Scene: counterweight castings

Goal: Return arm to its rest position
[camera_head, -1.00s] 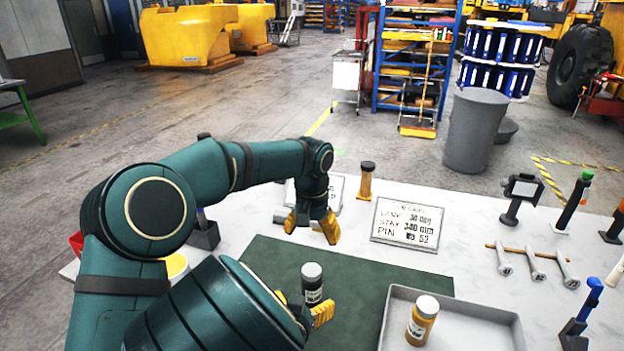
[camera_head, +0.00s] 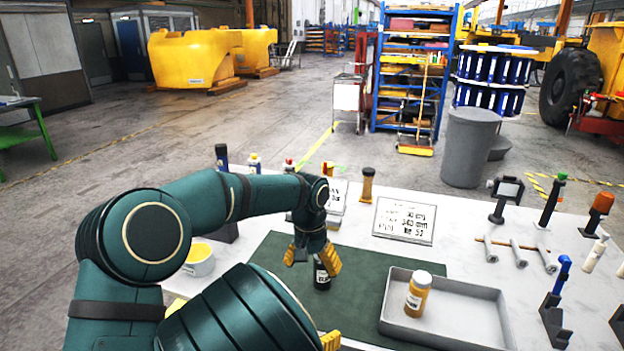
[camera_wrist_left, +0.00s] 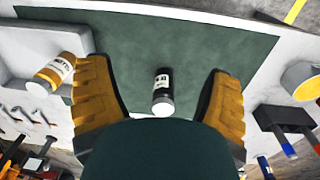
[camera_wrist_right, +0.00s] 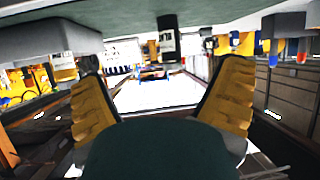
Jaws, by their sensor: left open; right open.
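My left gripper (camera_head: 314,262) is open over the green mat (camera_head: 362,272). In the head view it overlaps the top of a dark bottle with a white label (camera_head: 322,278). In the left wrist view this bottle (camera_wrist_left: 162,92) shows between the spread yellow fingers, touching neither. My right gripper (camera_wrist_right: 165,100) is open and empty in the right wrist view. An amber bottle with a white cap (camera_head: 417,295) stands in the grey tray (camera_head: 470,325).
Pale handled tools (camera_head: 517,252) and upright holders (camera_head: 550,203) are at the right. A white tub (camera_head: 198,262) is at the left. The mat between the left gripper and tray is clear.

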